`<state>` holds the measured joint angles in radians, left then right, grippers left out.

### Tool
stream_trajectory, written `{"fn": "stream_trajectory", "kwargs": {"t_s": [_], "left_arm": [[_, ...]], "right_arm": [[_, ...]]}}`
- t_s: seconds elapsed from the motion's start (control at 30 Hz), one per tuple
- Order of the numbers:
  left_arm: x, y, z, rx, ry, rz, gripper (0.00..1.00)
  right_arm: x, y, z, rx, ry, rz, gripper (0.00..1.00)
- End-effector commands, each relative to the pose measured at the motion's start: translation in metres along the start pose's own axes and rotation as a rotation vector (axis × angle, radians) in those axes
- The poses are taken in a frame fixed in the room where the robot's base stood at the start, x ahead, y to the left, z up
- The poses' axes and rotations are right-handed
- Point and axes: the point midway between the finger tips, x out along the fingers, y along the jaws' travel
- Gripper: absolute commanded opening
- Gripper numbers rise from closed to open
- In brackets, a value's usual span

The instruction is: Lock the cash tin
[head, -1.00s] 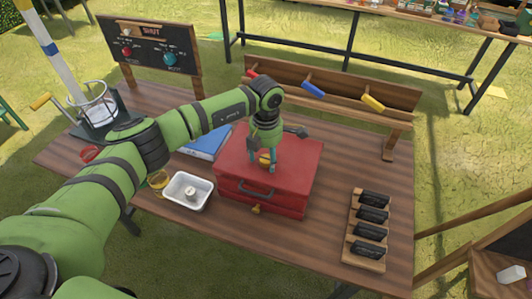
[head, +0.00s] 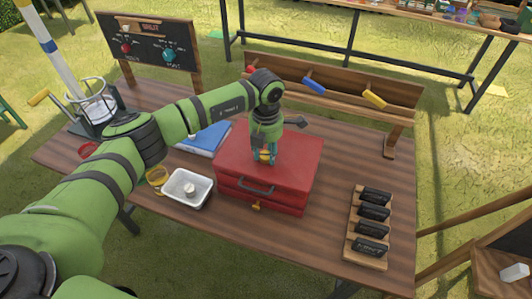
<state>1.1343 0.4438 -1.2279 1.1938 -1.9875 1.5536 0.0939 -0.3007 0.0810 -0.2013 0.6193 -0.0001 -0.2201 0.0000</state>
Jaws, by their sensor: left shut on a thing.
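The red cash tin (head: 290,157) stands on the wooden table with its lid down. It has a dark handle (head: 256,187) on its front and a small brass-yellow piece (head: 257,206) low at the front, which could be a lock or key. My left gripper (head: 264,158) is over the tin's lid, pointing down, with its fingers closed around a small yellow-orange piece (head: 265,155). I cannot tell whether that piece is fixed to the lid. The right gripper is not in view.
A blue book (head: 207,138) and a white tray (head: 171,194) with a small pale item lie left of the tin. A wooden rack (head: 353,231) of black items stands to the right. A board with coloured pegs (head: 330,88) stands behind. Table between tin and rack is clear.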

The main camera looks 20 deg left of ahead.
Motion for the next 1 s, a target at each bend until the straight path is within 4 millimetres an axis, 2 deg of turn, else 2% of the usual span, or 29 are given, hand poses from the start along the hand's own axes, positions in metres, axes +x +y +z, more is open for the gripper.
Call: {"fn": "stream_trajectory", "kwargs": {"t_s": [0.3,1.0], "left_arm": [[0.004,-0.001,-0.001,-0.297,0.003,-0.001,0.05],[0.004,-0.001,-0.001,-0.959,0.006,-0.001,0.05]], "right_arm": [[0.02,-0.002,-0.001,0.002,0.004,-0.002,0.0],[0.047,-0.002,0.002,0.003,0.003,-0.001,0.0]]}}
